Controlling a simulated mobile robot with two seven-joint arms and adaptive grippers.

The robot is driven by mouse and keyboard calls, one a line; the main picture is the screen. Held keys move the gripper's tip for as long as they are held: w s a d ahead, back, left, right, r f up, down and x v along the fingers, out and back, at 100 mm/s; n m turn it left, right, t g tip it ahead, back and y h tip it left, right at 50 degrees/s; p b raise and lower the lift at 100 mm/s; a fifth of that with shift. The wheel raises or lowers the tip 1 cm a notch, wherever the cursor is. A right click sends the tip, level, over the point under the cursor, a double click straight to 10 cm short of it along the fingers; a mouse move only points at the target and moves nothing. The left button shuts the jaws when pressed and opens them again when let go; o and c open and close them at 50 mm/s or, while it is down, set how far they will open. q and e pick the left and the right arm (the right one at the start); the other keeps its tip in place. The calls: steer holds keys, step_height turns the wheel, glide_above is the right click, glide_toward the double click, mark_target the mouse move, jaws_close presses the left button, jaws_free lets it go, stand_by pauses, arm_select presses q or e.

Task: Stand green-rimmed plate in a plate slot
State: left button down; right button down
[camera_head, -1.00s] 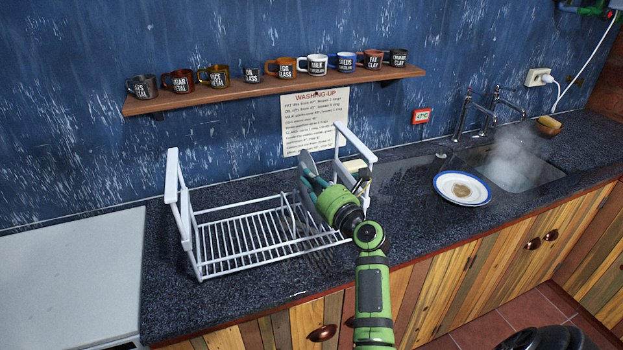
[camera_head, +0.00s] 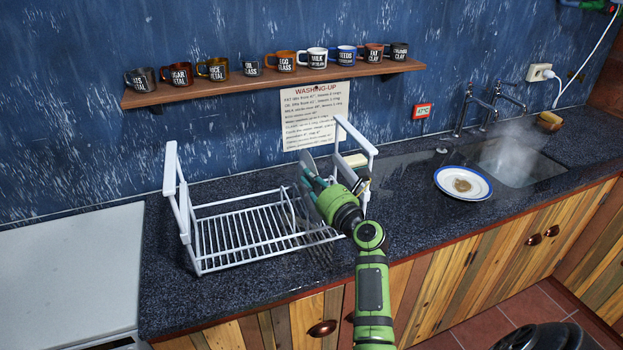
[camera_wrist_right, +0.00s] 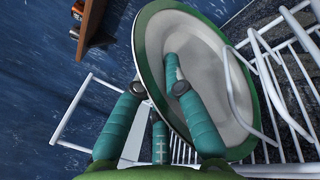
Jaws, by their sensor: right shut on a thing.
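The green-rimmed plate (camera_wrist_right: 205,50) is pale inside with a wide green rim. My right gripper (camera_wrist_right: 178,88) is shut on it in the right wrist view. In the wrist view, white rack wires (camera_wrist_right: 268,75) cross in front of the plate's right edge. I cannot tell whether its lower edge rests in a slot. My left gripper is not in view.
A blue-rimmed plate (camera_head: 480,190) with a brown stain lies by the steaming sink (camera_head: 515,165). Several mugs stand on a wooden shelf (camera_head: 270,84) above the rack. A paper notice (camera_head: 315,105) hangs behind it. The rack's left part is empty.

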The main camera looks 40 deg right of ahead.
steer(key=shift+f, duration=0.2)
steer(key=c, duration=1.2)
jaws_free()
steer(key=shift+c, duration=0.2)
steer(key=shift+s+f, duration=0.1)
steer(key=s, duration=1.2)
steer(key=shift+a+f, duration=0.25)
steer(key=shift+w, duration=0.1)
